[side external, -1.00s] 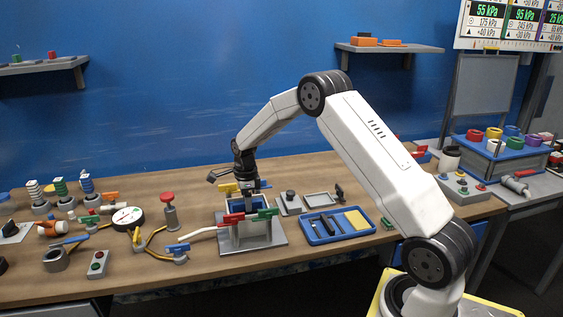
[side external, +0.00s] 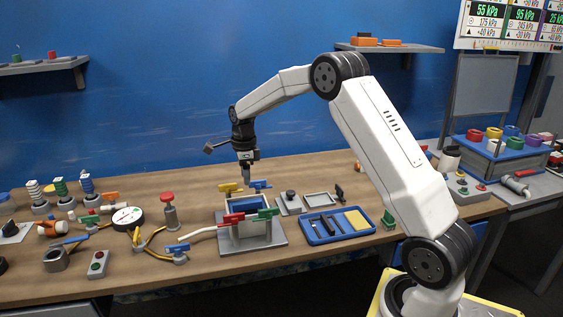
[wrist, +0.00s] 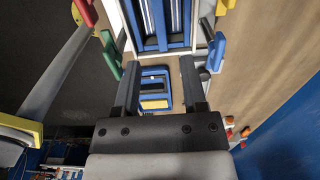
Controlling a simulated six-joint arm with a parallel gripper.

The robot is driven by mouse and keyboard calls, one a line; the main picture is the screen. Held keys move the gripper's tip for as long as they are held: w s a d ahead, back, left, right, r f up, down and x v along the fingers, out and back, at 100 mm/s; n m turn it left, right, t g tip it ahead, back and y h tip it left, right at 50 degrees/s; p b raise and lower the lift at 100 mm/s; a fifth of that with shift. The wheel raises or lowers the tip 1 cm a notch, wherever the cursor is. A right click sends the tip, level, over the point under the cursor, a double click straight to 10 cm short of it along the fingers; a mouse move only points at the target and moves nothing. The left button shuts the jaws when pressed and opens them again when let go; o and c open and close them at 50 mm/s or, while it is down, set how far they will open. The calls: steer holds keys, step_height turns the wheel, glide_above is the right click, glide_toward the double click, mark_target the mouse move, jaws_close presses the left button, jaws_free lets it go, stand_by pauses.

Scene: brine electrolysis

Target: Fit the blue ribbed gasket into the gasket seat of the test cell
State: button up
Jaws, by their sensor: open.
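The test cell (side external: 252,232) is a grey-white open box on a grey plate, with red, green, yellow and blue clips around its rim. In the wrist view a blue rectangular frame with a middle bar (wrist: 164,47), apparently the blue gasket, lies within the cell's pale walls (wrist: 116,22). Its ribs are not clear, and I cannot tell how fully it is seated. My gripper (side external: 246,178) is above the cell, pointing down and empty. In the wrist view its two dark fingers (wrist: 160,62) stand apart with nothing between them.
A blue tray (side external: 312,240) with dark tools and a yellow pad lies right of the cell. A red-knobbed post (side external: 169,212), a dial gauge (side external: 127,218) and yellow hoses stand to the left. A small grey tray (side external: 320,199) lies behind. The air around my gripper is clear.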

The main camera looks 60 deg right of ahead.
steer(key=shift+r, duration=1.65)
steer(key=shift+a, duration=0.1)
steer(key=s+a+f+n+t, duration=0.1)
steer(key=s+a+f+n, duration=0.2)
steer(key=s+a+n, duration=0.6)
steer(key=s+a+f+n+t, duration=0.1)
steer(key=s+a+f+n, duration=0.2)
steer(key=s+a+n, duration=0.7)
steer(key=s+n, duration=0.3)
steer(key=n, duration=0.5)
steer(key=shift+s+t, duration=0.2)
steer(key=shift+t, duration=0.1)
